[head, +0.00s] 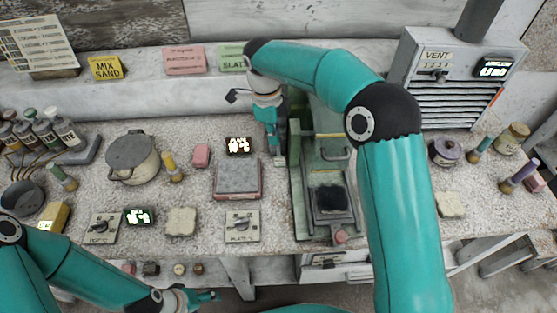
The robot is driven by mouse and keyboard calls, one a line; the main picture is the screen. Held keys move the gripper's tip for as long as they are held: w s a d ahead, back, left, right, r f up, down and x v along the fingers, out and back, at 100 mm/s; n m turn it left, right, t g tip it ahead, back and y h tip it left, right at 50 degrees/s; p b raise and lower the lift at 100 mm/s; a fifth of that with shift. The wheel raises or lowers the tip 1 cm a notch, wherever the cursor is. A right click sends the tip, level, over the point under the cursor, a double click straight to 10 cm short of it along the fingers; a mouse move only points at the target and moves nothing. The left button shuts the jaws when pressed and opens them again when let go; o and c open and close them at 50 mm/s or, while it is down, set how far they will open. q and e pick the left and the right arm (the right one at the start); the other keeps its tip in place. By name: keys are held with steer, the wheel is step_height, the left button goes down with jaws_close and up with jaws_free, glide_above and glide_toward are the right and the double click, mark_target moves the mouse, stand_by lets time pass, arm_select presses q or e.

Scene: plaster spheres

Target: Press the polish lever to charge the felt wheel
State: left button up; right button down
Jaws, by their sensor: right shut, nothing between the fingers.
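A green bench machine (304,205) stands in the middle of the worktop, with a dark square pad (331,199) at its front. My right arm reaches over it and covers much of its upper part. My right gripper (279,158) points down at the machine's left edge; it is shut with nothing between its fingers. I cannot tell whether it touches the machine. I cannot make out the polish lever or the felt wheel for certain; the arm may hide them. My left gripper (207,296) is low at the front, below the worktop's edge, away from the machine; its fingers are too small to judge.
Left of the machine are a small lit display (239,146), a shallow tray (226,194), a plate switch box (242,226) and a lidded pot (132,157). A vent unit (458,80) stands at the back right.

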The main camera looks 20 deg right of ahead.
mark_target(276, 160)
steer(key=shift+s+d+f+b, duration=0.1)
steer(key=shift+d+f+b, duration=0.05)
steer(key=shift+f+b, duration=1.4)
steer(key=shift+s+d+f+b, duration=0.15)
steer(key=shift+f+b, duration=0.95)
steer(key=shift+f, duration=0.7)
step_height(276, 160, down, 3)
steer(key=shift+r+b, duration=0.1)
steer(key=shift+b, duration=1)
steer(key=shift+r, duration=0.15)
steer(key=a+p, duration=0.1)
steer(key=w+a+r+p, duration=0.1)
steer(key=p, duration=0.1)
steer(key=shift+w+a+r, duration=0.1)
steer(key=shift+w+r, duration=0.05)
steer(key=shift+w, duration=0.15)
steer(key=shift+w+a, duration=0.1)
steer(key=shift+a, duration=0.1)
steer(key=shift+f, duration=0.2)
steer(key=shift+r, duration=0.15)
